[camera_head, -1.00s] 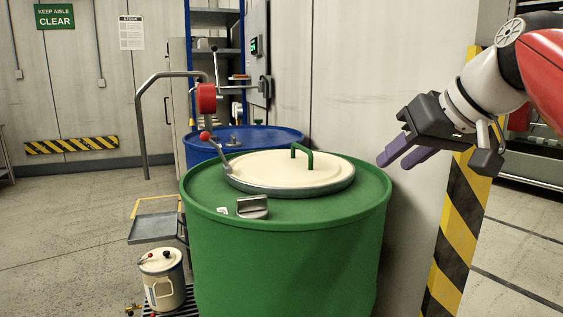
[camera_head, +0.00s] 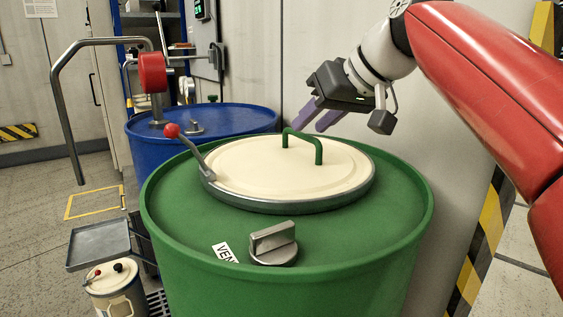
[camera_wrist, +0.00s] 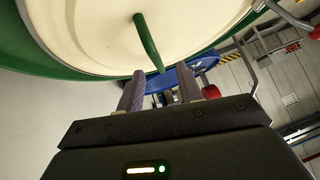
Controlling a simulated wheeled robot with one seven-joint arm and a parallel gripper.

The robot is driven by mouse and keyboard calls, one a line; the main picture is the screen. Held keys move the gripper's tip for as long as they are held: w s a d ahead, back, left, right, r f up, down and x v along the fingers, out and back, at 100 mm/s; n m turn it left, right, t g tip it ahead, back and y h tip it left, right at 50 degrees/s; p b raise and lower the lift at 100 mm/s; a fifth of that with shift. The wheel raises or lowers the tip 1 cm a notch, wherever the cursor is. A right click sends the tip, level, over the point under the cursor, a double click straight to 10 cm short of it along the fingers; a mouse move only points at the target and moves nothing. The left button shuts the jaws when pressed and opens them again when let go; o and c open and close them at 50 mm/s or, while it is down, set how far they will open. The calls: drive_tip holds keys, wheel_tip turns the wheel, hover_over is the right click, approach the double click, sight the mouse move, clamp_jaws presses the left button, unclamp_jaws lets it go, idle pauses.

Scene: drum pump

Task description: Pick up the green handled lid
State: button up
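The cream lid (camera_head: 250,172) with a green arched handle (camera_head: 318,150) lies on top of the green drum (camera_head: 170,215), ringed by a grey clamp band with a red-knobbed lever (camera_head: 190,150). My gripper (camera_head: 315,128) is open and empty, its purple fingers apart, a little above and behind the handle in the head view. In the wrist view the handle (camera_wrist: 149,42) stands just beyond the fingertips (camera_wrist: 160,84), roughly in line with the gap between them, and is not between the fingers. The lid (camera_wrist: 95,30) fills the upper part of that view.
A grey vent cap (camera_head: 273,243) stands on the drum's front. A blue drum (camera_head: 160,150) with a red-bodied pump (camera_head: 152,72) stands behind to the left. A small white can (camera_head: 115,290) and grey tray (camera_head: 98,245) are low left. A wall is close behind the green drum.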

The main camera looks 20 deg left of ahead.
sight(301, 136)
drive_tip(key=x, duration=0.5)
drive_tip(key=shift+w+d+f, duration=0.1)
drive_tip(key=shift+f, duration=0.1)
drive_tip(key=shift+c, duration=0.5)
clamp_jaws()
drive_tip(key=shift+r, duration=0.1)
